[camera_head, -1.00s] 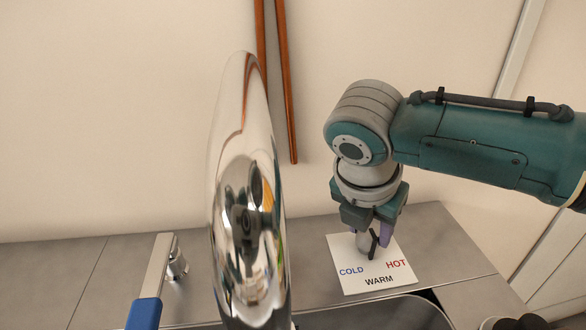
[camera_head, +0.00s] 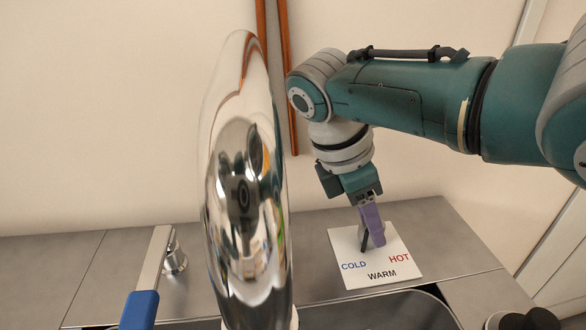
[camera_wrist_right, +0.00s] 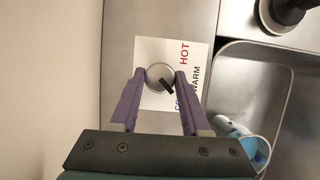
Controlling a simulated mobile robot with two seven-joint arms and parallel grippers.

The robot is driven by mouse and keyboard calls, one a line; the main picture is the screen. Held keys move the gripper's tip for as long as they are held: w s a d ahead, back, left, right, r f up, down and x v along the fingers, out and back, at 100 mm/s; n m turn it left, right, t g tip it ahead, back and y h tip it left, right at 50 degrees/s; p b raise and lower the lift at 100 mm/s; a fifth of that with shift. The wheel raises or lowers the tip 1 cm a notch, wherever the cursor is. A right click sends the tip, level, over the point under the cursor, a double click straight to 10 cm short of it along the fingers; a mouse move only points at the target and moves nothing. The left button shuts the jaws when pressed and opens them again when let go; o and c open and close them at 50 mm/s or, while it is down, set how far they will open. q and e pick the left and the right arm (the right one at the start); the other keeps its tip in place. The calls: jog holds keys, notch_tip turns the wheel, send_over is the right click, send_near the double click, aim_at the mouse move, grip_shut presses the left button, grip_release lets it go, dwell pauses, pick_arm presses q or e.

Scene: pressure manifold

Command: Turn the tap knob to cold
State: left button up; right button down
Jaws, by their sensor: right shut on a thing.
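The tap knob is a round silver dial (camera_wrist_right: 158,70) with a black pointer, on a white card (camera_head: 345,244) lettered COLD, WARM and HOT. In the right wrist view the card (camera_wrist_right: 150,48) lies under the knob, and the pointer slants to the lower right, toward the COLD lettering. A finger partly covers that word. My right gripper (camera_wrist_right: 160,78) has its purple fingers shut on the knob, one on each side. In the head view the right gripper (camera_head: 371,228) reaches down onto the card, tilted, and mostly hides the knob. My left gripper is not in view.
A tall chrome spout (camera_head: 245,200) stands close to the head camera. A grey bar with a blue end (camera_head: 140,310) is at the lower left. The sink basin (camera_wrist_right: 265,90) holds a blue and white item (camera_wrist_right: 240,140). A dark round object (camera_wrist_right: 288,10) sits beyond.

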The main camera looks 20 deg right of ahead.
jog(key=shift+m+g+b, duration=0.6)
jog(key=shift+m+b, duration=0.6)
jog(key=shift+m, duration=0.4)
jog(key=shift+y, duration=0.3)
jog(key=shift+c, duration=1.8)
grip_release()
jog(key=p+v, duration=0.1)
jog(key=v, duration=0.9)
